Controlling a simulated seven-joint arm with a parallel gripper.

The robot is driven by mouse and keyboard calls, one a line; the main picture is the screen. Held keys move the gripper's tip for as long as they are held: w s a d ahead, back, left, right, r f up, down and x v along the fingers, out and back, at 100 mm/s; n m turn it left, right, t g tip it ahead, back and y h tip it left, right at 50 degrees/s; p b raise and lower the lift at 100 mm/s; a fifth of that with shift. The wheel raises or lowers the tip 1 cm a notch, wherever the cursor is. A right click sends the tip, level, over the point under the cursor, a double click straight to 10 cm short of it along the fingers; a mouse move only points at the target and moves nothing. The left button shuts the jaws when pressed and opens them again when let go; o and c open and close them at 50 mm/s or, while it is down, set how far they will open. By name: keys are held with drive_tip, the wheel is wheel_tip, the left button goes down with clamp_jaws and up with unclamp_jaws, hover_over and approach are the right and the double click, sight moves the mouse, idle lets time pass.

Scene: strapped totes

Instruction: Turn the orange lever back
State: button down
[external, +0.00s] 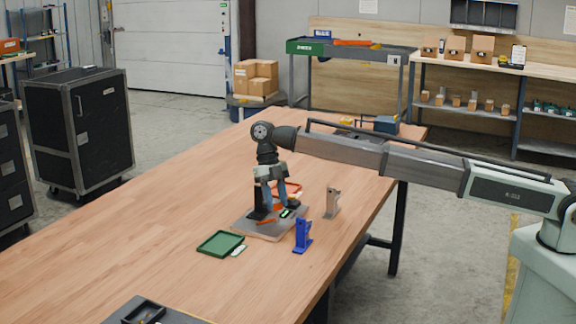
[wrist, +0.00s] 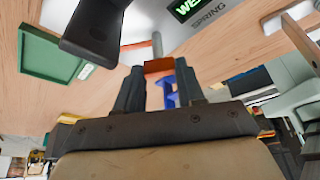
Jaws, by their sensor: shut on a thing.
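The orange lever (wrist: 158,66) shows between my gripper's fingertips in the wrist view. My gripper (wrist: 160,76) is shut on it. In the external view my gripper (external: 275,205) points down over a grey base plate (external: 285,232), close to a dark upright post (external: 258,200). An orange piece (external: 265,222) shows low on the plate there. The plate carries a lit green display (external: 287,213), which also shows in the wrist view (wrist: 186,8) above the word SPRING. The fingers hide part of the lever.
A green tray (external: 220,243) lies left of the plate, and an orange tray (external: 290,188) lies behind it. A blue bracket (external: 302,236) and a grey-beige bracket (external: 332,203) stand to the right. The left part of the wooden table (external: 130,235) is clear.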

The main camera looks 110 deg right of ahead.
drive_tip(key=shift+n, duration=0.6)
drive_tip(key=c, duration=0.7)
unclamp_jaws()
drive_tip(key=m, duration=0.2)
drive_tip(key=m+t, duration=0.1)
drive_tip(key=m, duration=0.1)
drive_tip(key=m+t, duration=0.1)
drive_tip(key=m, duration=0.1)
drive_tip(key=shift+s, duration=0.25)
drive_tip(key=m+t, duration=0.1)
drive_tip(key=m, duration=0.2)
drive_tip(key=m+t+h, duration=0.1)
drive_tip(key=m, duration=0.2)
drive_tip(key=shift+s+a, duration=0.1)
drive_tip(key=shift+a, duration=0.1)
drive_tip(key=v, duration=1.4)
drive_tip(key=w+a+f+n, duration=0.1)
drive_tip(key=w+a+f, duration=0.2)
drive_tip(key=a, duration=0.8)
drive_tip(key=w+a+f+n+g+y, duration=0.1)
drive_tip(key=a+f, duration=0.4)
drive_tip(key=a, duration=0.7)
drive_tip(key=w+a+f+n+g, duration=0.1)
drive_tip(key=w+a+f, duration=0.4)
drive_tip(key=a, duration=0.6)
drive_tip(key=shift+w+a+n+y, duration=0.3)
drive_tip(key=shift+n+y, duration=0.1)
drive_tip(key=shift+n, duration=0.4)
